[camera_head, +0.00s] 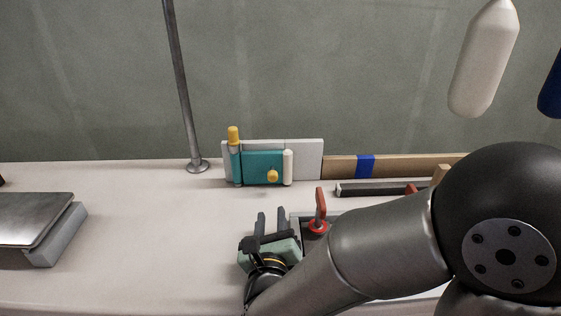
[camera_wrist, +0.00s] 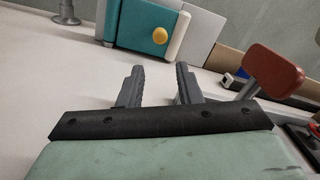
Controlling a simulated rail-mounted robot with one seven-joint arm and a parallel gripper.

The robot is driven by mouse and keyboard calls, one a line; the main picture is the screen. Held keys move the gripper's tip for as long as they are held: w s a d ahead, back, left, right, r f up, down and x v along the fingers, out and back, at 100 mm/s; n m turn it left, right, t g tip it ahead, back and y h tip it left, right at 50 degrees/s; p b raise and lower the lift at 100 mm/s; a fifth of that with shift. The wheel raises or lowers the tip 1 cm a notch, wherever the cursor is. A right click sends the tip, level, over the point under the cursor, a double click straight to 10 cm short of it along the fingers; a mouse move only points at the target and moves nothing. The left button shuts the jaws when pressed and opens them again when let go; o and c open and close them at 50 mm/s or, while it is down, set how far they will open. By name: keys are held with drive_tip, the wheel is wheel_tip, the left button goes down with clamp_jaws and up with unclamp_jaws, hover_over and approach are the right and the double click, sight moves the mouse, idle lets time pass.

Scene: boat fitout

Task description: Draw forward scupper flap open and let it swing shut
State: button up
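The scupper flap is a teal panel (camera_head: 263,166) on a pale grey backing plate (camera_head: 309,158) standing at the back of the deck. It has a yellow knob (camera_head: 272,175) low on its right half, a yellow-topped post at its left edge and a white post at its right. It looks closed against the plate. In the wrist view the teal panel (camera_wrist: 135,28) and yellow knob (camera_wrist: 160,35) are at the top, beyond my fingers. My gripper (camera_head: 271,217) is open and empty, in front of the flap and apart from it; both fingers show in the wrist view (camera_wrist: 158,75).
A red-handled lever (camera_head: 320,208) stands just right of my gripper. A metal post (camera_head: 183,90) rises left of the flap. A wooden strip with a blue band (camera_head: 365,166) and a dark bar (camera_head: 375,188) lie to the right. The deck on the left is clear up to a grey box (camera_head: 55,235).

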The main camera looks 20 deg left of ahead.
sight(273, 180)
drive_tip(key=b+x, duration=0.1)
drive_tip(key=x, duration=1.3)
drive_tip(key=shift+w+b, duration=0.25)
drive_tip(key=shift+b, duration=0.1)
clamp_jaws()
